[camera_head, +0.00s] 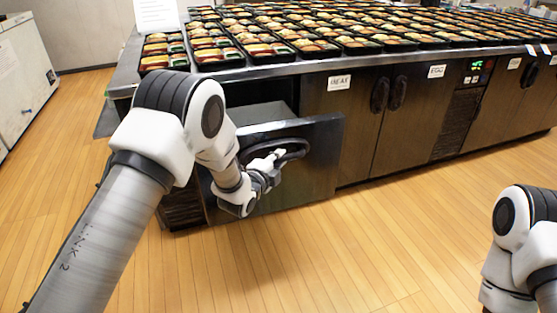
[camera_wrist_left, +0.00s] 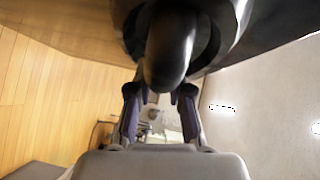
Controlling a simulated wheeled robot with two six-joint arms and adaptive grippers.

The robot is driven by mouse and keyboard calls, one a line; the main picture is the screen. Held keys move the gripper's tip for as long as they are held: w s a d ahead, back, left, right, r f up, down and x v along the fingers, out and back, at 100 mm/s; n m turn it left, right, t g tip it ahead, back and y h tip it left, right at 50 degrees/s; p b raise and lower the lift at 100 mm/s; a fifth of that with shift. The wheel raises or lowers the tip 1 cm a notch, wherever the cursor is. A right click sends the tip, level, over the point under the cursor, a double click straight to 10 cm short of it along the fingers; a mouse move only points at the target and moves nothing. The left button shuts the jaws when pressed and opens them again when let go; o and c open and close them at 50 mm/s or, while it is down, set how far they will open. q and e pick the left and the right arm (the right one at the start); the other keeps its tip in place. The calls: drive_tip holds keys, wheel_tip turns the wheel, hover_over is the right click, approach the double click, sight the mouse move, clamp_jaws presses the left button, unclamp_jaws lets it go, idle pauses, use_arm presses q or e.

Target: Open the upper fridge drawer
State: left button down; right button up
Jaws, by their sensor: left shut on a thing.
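The upper fridge drawer (camera_head: 315,155) has a dark metal front with a curved black handle (camera_head: 297,148). The drawer stands out from the counter, and a strip of its grey inside shows behind the front. My left gripper (camera_head: 276,156) is at the handle and shut on it. In the left wrist view the thick black handle (camera_wrist_left: 172,50) lies between the fingertips of my left gripper (camera_wrist_left: 160,92). My left arm hides the left part of the drawer front. My right gripper is out of view; only part of my right arm shows at the right edge.
Many filled bento trays (camera_head: 255,47) cover the steel counter top (camera_head: 245,74). Closed cabinet doors (camera_head: 405,115) with black handles lie to the right of the drawer. The wooden floor (camera_head: 400,235) before the counter is clear. A white chest (camera_head: 22,80) stands far left.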

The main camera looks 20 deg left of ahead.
use_arm(q)
drive_tip(key=c, duration=1)
unclamp_jaws()
drive_tip(key=shift+c, duration=0.2)
drive_tip(key=v, duration=1.2)
drive_tip(key=shift+f, duration=0.15)
